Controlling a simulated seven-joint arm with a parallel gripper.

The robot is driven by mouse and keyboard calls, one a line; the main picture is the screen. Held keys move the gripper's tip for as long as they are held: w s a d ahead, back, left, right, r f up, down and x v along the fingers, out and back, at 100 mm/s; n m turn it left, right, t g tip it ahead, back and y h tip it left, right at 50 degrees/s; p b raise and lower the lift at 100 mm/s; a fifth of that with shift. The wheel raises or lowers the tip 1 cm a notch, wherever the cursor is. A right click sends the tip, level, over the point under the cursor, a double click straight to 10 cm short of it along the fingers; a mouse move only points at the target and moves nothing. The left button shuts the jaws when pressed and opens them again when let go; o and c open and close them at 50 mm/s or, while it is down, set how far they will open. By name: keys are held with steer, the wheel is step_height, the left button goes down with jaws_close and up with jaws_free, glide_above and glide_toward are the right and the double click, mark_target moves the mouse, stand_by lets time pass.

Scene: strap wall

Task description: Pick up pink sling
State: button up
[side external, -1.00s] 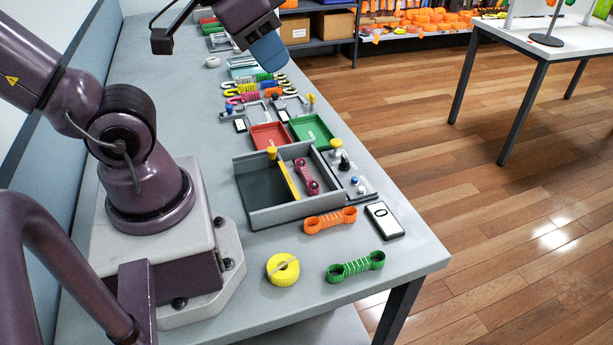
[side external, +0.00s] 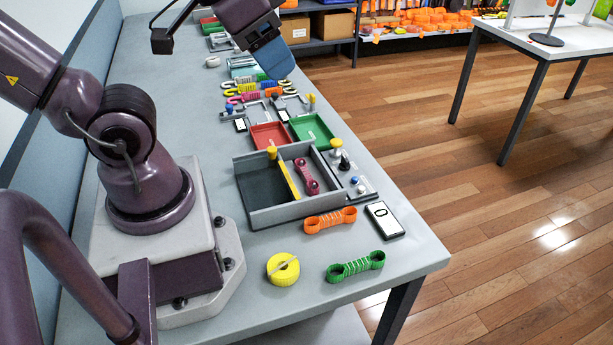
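A dark pink sling (side external: 306,176) with two looped ends lies in the right compartment of a grey tray (side external: 290,212), right of a yellow divider bar (side external: 288,178). Another pink banded piece (side external: 242,98) lies farther back in a row of coloured slings; its outline is too small to make out. My gripper (side external: 279,68) is at the top, above the far part of the bench and well apart from the tray. Its blue fingers overlap in this view, so their gap is hidden. Nothing shows held in it.
An orange sling (side external: 330,221), a green sling (side external: 355,266) and a yellow roll (side external: 283,268) lie near the front edge, beside a counter box (side external: 384,220). A red tray (side external: 269,135) and a green tray (side external: 311,130) stand behind the grey tray. Small posts (side external: 337,150) rise at its right.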

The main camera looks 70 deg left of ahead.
steer(key=m+g+y, duration=0.4)
steer(key=m+g, duration=0.2)
steer(key=m, duration=1.2)
glide_toward(308, 176)
steer(key=shift+y, duration=0.3)
steer(key=x, duration=0.4)
steer(key=shift+w+f, duration=0.15)
steer(key=shift+x, duration=2.5)
steer(key=shift+d, duration=0.15)
jaws_close()
